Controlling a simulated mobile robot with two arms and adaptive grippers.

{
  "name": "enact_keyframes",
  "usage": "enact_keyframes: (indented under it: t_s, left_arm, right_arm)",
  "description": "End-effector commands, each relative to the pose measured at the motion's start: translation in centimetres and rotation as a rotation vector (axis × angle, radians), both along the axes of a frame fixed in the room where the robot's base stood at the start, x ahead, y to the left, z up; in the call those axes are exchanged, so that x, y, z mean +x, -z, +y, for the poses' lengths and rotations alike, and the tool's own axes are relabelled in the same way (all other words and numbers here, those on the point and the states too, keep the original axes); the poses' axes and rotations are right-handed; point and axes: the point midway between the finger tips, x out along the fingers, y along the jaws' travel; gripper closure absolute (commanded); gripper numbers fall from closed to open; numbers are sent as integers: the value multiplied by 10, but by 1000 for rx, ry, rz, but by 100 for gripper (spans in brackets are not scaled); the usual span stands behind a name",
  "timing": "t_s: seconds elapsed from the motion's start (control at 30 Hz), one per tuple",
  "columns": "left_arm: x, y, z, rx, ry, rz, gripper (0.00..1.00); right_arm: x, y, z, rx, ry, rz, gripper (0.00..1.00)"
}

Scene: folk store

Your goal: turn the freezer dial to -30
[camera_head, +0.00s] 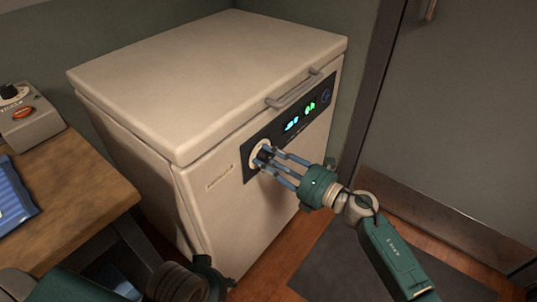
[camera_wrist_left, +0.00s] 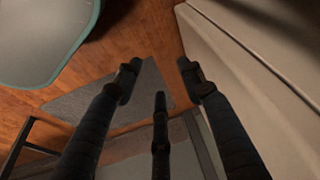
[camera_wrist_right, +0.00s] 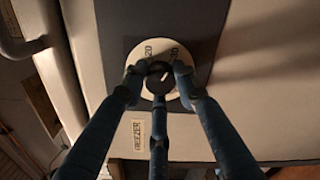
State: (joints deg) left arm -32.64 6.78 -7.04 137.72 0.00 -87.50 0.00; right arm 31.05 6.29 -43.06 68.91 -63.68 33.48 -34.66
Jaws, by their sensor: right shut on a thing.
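The white chest freezer (camera_head: 215,75) has a dark panel on its front with a round dial on a pale plate (camera_head: 255,158). My right gripper (camera_head: 266,158) has its fingers shut around the dial's dark knob. In the right wrist view, the fingertips (camera_wrist_right: 159,78) close on the knob (camera_wrist_right: 158,86), which has a light pointer line slanting up and right. My left gripper (camera_wrist_left: 160,75) is open and empty beside the freezer.
A wooden table (camera_head: 85,180) with a grey control box (camera_head: 35,128) and a blue packet (camera_head: 12,192) stands left. A dark mat (camera_head: 335,265) lies on the floor.

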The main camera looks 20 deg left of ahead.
Motion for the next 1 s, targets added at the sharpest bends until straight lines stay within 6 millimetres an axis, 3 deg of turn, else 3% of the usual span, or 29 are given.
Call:
enact_keyframes:
  t_s: [0.03, 0.23, 0.7, 0.73, 0.8, 1.0]
  left_arm:
    - [2, 5, 0, -1, 0, 2, 60]
    - [5, 18, -1, -1, 1, 6, 60]
    - [6, 21, -1, -1, 1, 5, 60]
    - [6, 21, -1, -1, 1, 5, 60]
    - [7, 21, -1, 0, 1, 5, 60]
    - [7, 20, -1, 0, 1, 5, 60]
  right_arm:
    - [-5, 9, 0, -7, -9, 25, 97]
    - [-5, 9, 1, 8, -10, 63, 97]
    - [-5, 10, 1, 11, -10, 72, 97]
    - [-5, 10, 1, 11, -10, 72, 65]
    - [-5, 9, 1, 11, -9, 71, 52]
    - [-3, 5, 1, 17, -6, 67, 52]
